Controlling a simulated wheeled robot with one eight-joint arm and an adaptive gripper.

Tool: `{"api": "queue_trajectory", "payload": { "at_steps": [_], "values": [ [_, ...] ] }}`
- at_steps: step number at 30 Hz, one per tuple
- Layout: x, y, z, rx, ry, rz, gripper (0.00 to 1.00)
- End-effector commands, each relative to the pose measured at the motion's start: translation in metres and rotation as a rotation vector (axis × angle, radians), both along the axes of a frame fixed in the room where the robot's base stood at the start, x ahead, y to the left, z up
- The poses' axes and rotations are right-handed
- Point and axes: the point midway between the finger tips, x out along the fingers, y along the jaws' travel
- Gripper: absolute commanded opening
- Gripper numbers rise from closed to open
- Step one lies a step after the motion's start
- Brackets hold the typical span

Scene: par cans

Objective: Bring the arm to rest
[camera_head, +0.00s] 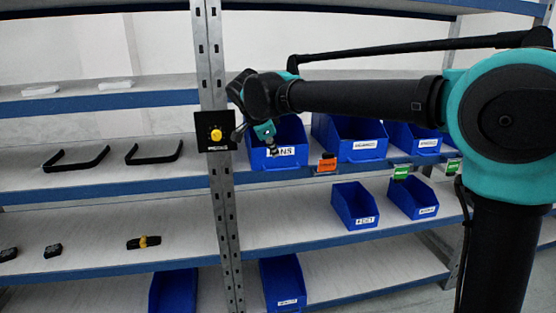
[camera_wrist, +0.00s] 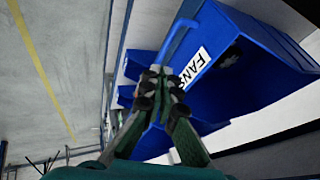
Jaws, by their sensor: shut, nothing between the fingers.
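My arm reaches across the upper right of the head view, out in front of the shelving. My gripper (camera_head: 273,150) hangs at its end, pointing down in front of a blue bin labelled FANS (camera_head: 290,130). In the wrist view my gripper (camera_wrist: 162,72) is shut, its dark fingertips together and nothing seen between them. The FANS bin (camera_wrist: 245,50) fills the right of that view, and the fingertips overlap its front. I cannot tell whether they touch it. A dark item lies inside the bin.
A metal upright (camera_head: 217,175) with a black panel and yellow knob (camera_head: 215,133) stands left of my gripper. More blue bins (camera_head: 350,138) line the shelves to the right. Black handles (camera_head: 76,160) sit on the left shelf. Open floor (camera_wrist: 50,80) shows in the wrist view.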

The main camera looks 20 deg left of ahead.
Motion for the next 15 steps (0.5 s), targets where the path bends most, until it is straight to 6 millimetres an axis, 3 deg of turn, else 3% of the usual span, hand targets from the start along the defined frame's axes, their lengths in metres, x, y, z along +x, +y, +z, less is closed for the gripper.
{"api": "queue_trajectory", "payload": {
  "at_steps": [4, 11, 15],
  "values": [
    [-0.01, 0.001, 0.015, -0.001, 0.0, 0.001, 0.0],
    [-0.014, 0.001, 0.021, -0.002, 0.0, 0.0, 0.0],
    [-0.004, -0.02, 0.011, -0.021, 0.016, 0.016, 0.0]
  ]
}}
